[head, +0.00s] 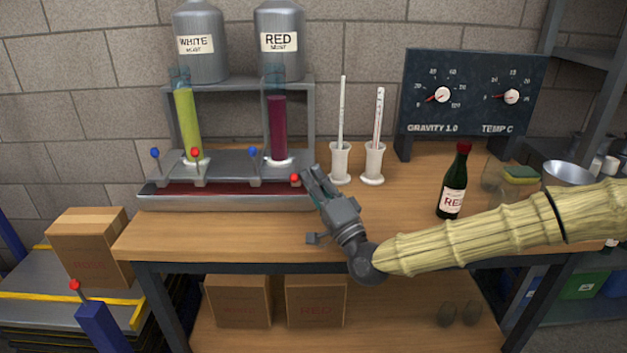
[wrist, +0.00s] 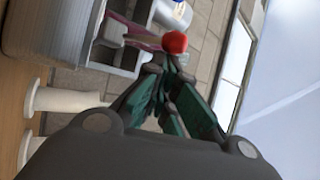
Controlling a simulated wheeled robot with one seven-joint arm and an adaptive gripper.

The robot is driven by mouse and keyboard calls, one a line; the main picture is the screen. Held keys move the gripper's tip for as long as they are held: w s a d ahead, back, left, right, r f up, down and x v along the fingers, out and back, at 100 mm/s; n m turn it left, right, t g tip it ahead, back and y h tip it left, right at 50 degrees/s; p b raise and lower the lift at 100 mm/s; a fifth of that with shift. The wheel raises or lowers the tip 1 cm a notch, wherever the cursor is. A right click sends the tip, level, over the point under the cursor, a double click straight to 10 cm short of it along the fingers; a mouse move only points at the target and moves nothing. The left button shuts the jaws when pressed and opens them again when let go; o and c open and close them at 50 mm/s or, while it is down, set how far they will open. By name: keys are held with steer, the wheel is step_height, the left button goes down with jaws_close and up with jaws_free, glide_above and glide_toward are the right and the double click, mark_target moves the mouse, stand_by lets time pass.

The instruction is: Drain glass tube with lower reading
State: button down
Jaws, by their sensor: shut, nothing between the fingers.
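Two glass tubes stand on the grey drain stand at the left of the bench in the head view. The left tube (head: 187,125) holds yellow-green liquid; the right tube (head: 277,128) holds dark red liquid, its top slightly lower in the picture. Their scale readings are too small to make out. Each tube has a blue-knobbed and a red-knobbed lever in front. My gripper (head: 311,176) is shut and empty, its tips beside the right tube's red knob (head: 294,178). In the wrist view this red knob (wrist: 174,42) shows just beyond the fingertips (wrist: 166,66); contact cannot be told.
A red-stained trough (head: 230,203) runs below the levers. Two white cylinders (head: 340,163) (head: 373,164) with thermometer-like sticks stand right of my gripper. A dark wine bottle (head: 455,182) stands behind my forearm. A gauge panel (head: 470,95) stands at the back.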

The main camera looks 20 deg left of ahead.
steer(key=d+f, duration=0.1)
steer(key=d, duration=0.2)
steer(key=s+d+f, duration=0.1)
steer(key=d, duration=0.2)
steer(key=s+d+f, duration=0.1)
steer(key=d, duration=0.1)
steer(key=shift+d, duration=0.4)
